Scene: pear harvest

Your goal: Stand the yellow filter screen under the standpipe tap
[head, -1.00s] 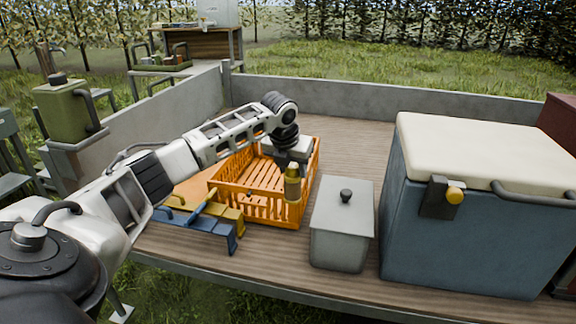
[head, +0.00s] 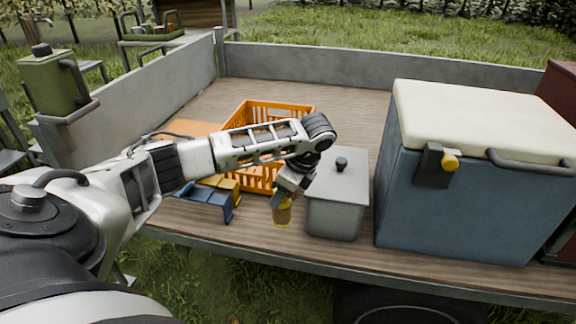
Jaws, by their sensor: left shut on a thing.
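My left gripper (head: 284,196) is shut on the yellow filter screen (head: 282,213), a small upright yellow cylinder. The gripper covers its upper part. The screen is in front of the orange crate and left of the grey lidded box, low over the trailer bed near its front edge. I cannot tell whether it touches the boards. I cannot make out the standpipe tap in this view. My right gripper is not in view.
The orange crate (head: 268,106) stands behind my left arm. The grey box (head: 337,205) and large blue cooler (head: 430,205) stand to the right. Blue and yellow pieces (head: 205,200) lie left of the screen. A green canister (head: 52,85) stands at far left.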

